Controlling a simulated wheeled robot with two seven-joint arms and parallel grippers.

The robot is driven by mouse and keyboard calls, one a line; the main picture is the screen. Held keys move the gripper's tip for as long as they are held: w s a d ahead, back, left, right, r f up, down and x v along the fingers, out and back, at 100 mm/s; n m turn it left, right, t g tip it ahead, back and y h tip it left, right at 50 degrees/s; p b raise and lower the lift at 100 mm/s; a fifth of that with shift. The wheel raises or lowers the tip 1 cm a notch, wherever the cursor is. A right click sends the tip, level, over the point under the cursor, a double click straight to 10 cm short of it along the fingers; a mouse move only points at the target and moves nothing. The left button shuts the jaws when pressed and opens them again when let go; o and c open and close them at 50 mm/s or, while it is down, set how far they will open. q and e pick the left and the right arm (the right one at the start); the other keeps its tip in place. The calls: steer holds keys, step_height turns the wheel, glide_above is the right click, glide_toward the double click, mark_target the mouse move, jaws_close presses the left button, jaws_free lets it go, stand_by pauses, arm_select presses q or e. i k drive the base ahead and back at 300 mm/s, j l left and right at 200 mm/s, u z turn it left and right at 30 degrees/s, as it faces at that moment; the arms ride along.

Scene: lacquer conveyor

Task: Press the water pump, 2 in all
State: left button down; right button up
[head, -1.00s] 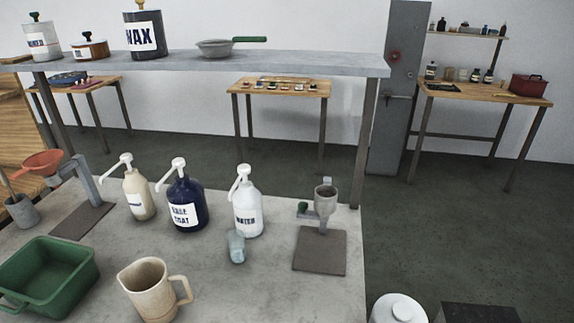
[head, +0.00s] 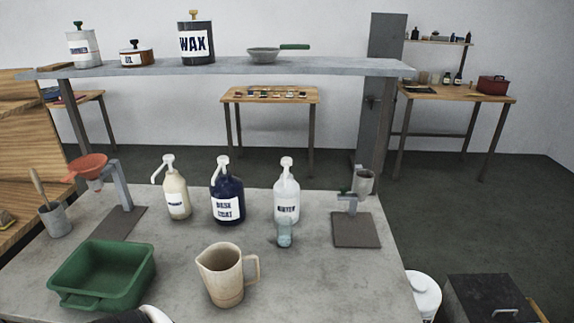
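The water pump (head: 287,194) is a white bottle with a white pump head and a label that reads WATER. It stands upright on the grey worktable (head: 340,285), right of the dark blue base coat pump (head: 227,190). Its pump head looks raised. A small pale blue glass (head: 284,233) stands just in front of it. Neither gripper shows in the head view. Only a black and white piece, which looks like part of my arm, shows at the bottom edge, well away from the pump.
A cream pump bottle (head: 176,193) stands left of the blue one. A beige jug (head: 222,275) and a green tub (head: 103,272) stand in front. A funnel stand (head: 122,185) is left, a cup stand (head: 356,230) right. A shelf (head: 330,68) spans above the back.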

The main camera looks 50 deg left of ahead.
mark_target(286, 161)
steer(key=k+j, duration=0.15)
steer(key=k, duration=0.25)
steer(key=k+j+z, duration=0.1)
steer(key=k, duration=0.35)
